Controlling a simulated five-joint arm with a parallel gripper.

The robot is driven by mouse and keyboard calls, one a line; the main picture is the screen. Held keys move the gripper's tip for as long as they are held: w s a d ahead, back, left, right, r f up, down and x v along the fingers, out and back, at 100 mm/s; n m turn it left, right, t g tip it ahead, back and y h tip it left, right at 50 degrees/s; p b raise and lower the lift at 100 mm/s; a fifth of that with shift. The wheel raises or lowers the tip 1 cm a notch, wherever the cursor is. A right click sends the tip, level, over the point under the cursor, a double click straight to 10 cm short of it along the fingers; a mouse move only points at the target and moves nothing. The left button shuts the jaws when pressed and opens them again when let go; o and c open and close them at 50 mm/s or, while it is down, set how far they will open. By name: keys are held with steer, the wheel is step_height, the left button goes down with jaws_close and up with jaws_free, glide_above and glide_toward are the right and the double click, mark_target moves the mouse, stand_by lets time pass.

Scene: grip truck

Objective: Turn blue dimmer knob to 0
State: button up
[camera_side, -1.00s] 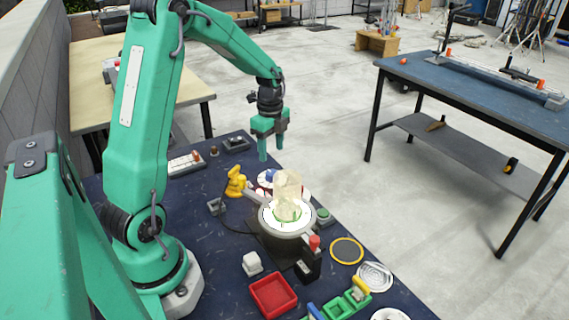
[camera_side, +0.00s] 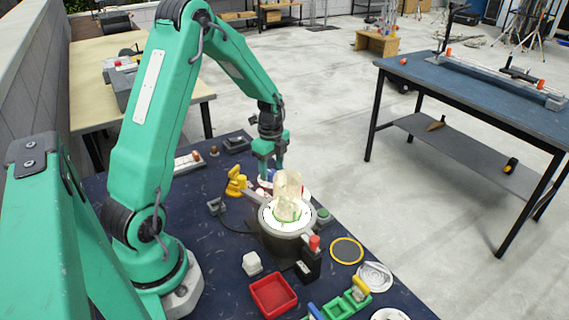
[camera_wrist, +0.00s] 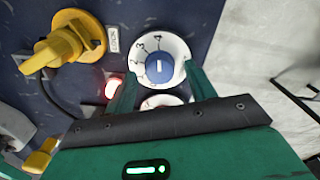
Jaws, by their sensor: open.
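The blue dimmer knob (camera_wrist: 159,71) sits at the centre of a white dial (camera_wrist: 174,48) with the numbers 1 to 4 showing. A short white mark on the knob runs up and down in the wrist view, roughly in line with the 4. No 0 is visible. My gripper (camera_wrist: 160,80) is open, with one finger on each side of the lower dial area; whether the fingers touch the knob cannot be told. In the side view my gripper (camera_side: 271,167) points down at the dial, and the knob is mostly hidden behind the fingers.
A yellow handle (camera_wrist: 66,46) stands left of the dial, with a glowing red light (camera_wrist: 114,87) nearby. Another white dial is partly hidden below. In the side view, a lit glass dome (camera_side: 287,192) on a round base stands close in front of my gripper.

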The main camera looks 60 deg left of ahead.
steer(key=shift+f, duration=0.5)
steer(key=c, duration=1)
